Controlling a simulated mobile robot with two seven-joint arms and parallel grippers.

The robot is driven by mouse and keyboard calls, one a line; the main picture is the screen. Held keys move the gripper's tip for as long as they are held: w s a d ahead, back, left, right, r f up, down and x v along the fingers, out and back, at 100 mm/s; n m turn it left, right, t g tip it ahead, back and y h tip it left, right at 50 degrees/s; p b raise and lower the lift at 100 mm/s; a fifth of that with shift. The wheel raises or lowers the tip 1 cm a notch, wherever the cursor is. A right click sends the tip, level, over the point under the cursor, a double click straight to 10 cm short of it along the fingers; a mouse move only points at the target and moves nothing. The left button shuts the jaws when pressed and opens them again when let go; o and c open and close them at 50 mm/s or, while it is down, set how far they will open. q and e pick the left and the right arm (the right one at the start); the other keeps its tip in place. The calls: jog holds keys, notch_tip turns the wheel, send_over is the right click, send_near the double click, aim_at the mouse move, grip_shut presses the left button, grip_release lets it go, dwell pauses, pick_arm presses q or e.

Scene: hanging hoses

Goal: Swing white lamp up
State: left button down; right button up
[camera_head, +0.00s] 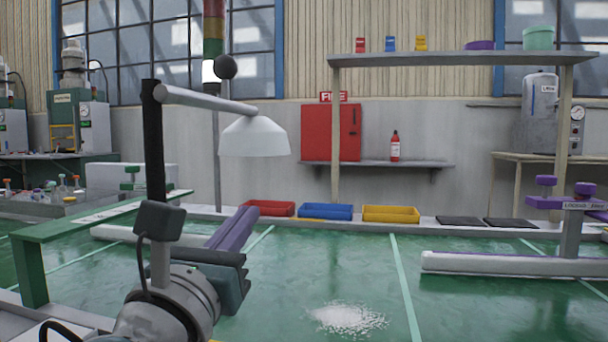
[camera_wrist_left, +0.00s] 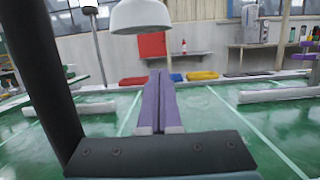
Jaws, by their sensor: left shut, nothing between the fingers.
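The white lamp (camera_head: 254,137) hangs as a dome shade, opening downward, from a grey arm (camera_head: 205,101). That arm runs from the top of a black post (camera_head: 153,140) and slopes slightly down to the right. A dark ball knob (camera_head: 226,67) shows just above the arm. My left gripper (camera_head: 250,215) is shut and empty, with purple fingers pointing forward below the shade, apart from it. In the left wrist view the shut fingers (camera_wrist_left: 158,85) point toward the bins, with the shade (camera_wrist_left: 140,14) above them, cut by the top edge. My right gripper is out of view.
The black post (camera_wrist_left: 40,85) stands close on the left in the wrist view. A green bench frame (camera_head: 90,222) is at left. White granules (camera_head: 346,318) lie on the green surface. Red, blue and yellow bins (camera_head: 390,214) line the back. A white beam (camera_head: 510,264) lies right.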

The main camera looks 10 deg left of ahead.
pick_arm(q)
jog(key=w+r+p, duration=0.2)
jog(key=w+r, duration=0.3)
jog(key=shift+r, duration=0.15)
jog(key=shift+s+d, duration=0.1)
